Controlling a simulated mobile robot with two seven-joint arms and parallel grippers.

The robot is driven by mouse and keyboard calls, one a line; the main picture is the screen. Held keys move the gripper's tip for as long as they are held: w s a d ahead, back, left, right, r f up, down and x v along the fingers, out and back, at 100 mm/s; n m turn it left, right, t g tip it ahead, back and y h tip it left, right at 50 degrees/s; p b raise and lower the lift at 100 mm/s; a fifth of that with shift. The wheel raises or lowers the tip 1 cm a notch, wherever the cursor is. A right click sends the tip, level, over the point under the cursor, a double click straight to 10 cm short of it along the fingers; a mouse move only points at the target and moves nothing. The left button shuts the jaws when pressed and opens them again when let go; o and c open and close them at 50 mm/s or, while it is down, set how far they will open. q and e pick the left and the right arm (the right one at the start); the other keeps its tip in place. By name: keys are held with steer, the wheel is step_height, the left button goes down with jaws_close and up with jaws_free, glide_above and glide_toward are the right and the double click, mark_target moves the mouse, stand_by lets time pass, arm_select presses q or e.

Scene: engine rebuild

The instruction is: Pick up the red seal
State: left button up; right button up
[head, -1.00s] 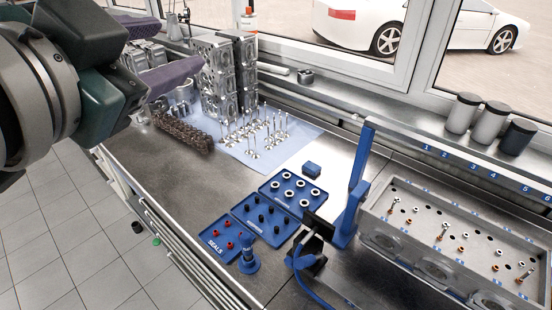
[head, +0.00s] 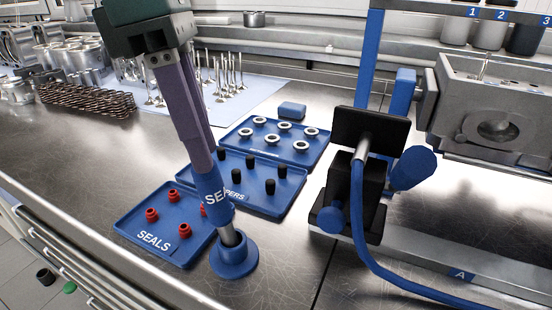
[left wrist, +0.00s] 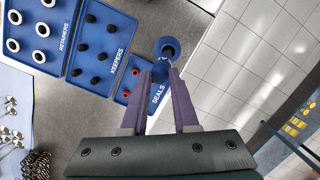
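Several small red seals lie on the blue SEALS tray (head: 136,226); one front red seal (head: 184,231) is clear, and one at the right is partly hidden by the tool. Red seals also show beside a finger in the left wrist view (left wrist: 136,71). A blue seal tool (head: 212,190) stands in a round blue base (head: 234,262) at the tray's right. My left gripper (head: 204,160) points down just at the tool's handle top. In the left wrist view its fingers (left wrist: 161,73) are apart; I see no seal between them. My right gripper is not in view.
The KEEPERS tray (head: 262,205) with black parts and a tray of pale rings (head: 310,152) lie behind. A black and blue fixture (head: 358,190) with a blue cable stands to the right. Springs (head: 88,98) and valves stand back left.

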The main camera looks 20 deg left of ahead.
arm_select(q)
steer(key=y, duration=0.2)
glide_above(186, 234)
steer(key=a, duration=0.1)
step_height(186, 234, down, 3)
step_height(186, 234, down, 4)
steer(key=shift+w+d+r+n, duration=0.15)
steer(key=shift+r+n, duration=0.1)
steer(key=shift+n, duration=0.15)
steer(key=shift+w+d+f, duration=0.1)
steer(key=shift+f, duration=2.65)
jaws_close()
